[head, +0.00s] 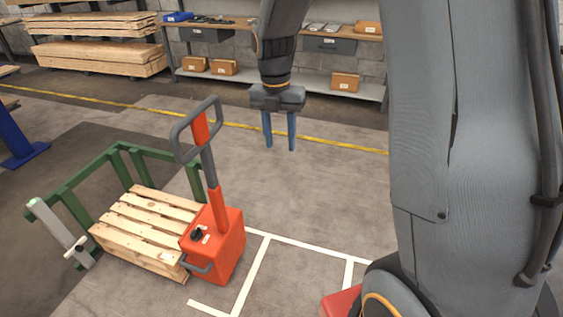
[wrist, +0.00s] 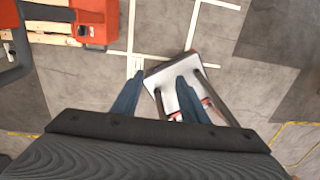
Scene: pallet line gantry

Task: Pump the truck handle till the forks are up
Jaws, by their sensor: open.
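The orange pallet truck (head: 217,245) stands on the floor at centre left in the head view. Its handle (head: 207,128) is a grey loop on an orange and grey shaft, standing nearly upright. A wooden pallet (head: 150,220) sits over the forks and hides them, so I cannot tell their height. My gripper (head: 280,147) points down, open and empty, in the air to the right of the handle and apart from it. In the wrist view, the truck (wrist: 92,22) is at the upper left and part of the handle (wrist: 15,65) is at the left edge.
A green frame (head: 75,190) borders the pallet at the left and back. White lines (head: 255,265) mark the floor at the truck's right. Shelves (head: 275,83) with boxes and stacked timber (head: 95,45) line the back wall.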

